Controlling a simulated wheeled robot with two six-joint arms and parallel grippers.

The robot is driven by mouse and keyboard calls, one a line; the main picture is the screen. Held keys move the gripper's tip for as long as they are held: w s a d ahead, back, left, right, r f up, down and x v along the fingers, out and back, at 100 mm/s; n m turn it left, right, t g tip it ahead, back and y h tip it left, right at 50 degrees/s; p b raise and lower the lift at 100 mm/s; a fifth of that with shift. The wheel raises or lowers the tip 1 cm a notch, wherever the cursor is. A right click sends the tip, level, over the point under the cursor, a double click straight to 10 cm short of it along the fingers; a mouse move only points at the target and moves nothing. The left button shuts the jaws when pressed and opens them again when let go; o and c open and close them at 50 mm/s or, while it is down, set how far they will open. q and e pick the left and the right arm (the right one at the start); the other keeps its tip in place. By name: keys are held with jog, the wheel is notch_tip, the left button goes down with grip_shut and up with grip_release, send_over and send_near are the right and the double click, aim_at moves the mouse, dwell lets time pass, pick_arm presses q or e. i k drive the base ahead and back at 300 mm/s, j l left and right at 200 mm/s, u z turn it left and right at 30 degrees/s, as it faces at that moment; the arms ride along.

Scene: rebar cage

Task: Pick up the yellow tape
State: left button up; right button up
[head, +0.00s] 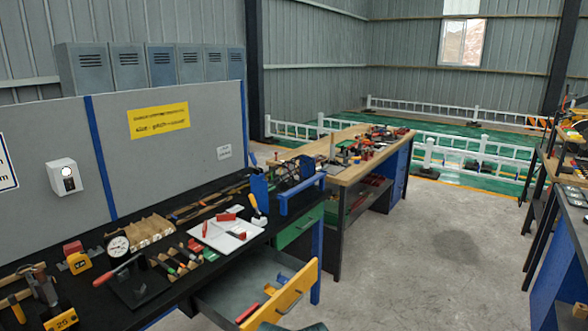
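Two yellow, tape-measure-like cases are on the black workbench (205,275) at the lower left. One yellow case (62,319) with dark markings is at the bench's near edge, partly cut off by the bottom of the picture. Another yellow case (79,263) sits farther back, beside a red block. I cannot tell which of them is the yellow tape. Neither of my grippers shows in the head view.
A round dial gauge (118,246), a red-handled tool (119,270) and a white board (226,236) crowd the bench. A drawer with a yellow front (282,298) sticks out into the aisle. Grey floor (440,250) is clear to the right, before another bench.

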aim_at(79, 262)
jog(key=u, duration=1.45)
jog(key=j+z, duration=0.2)
jog(key=z, duration=0.25)
jog(key=j+z, duration=0.25)
jog(key=z, duration=0.25)
jog(key=j+z, duration=0.25)
jog(key=z, duration=0.2)
jog(key=k+j+z, duration=0.1)
jog(key=j, duration=0.3)
jog(key=k+j+z, duration=0.1)
jog(key=j, duration=0.35)
jog(key=k+j+z, duration=0.1)
jog(key=j, duration=0.3)
jog(key=k+j+z, duration=0.1)
jog(key=j, duration=0.25)
jog(key=k+j+z, duration=0.1)
jog(key=j, duration=0.3)
jog(key=k, duration=0.1)
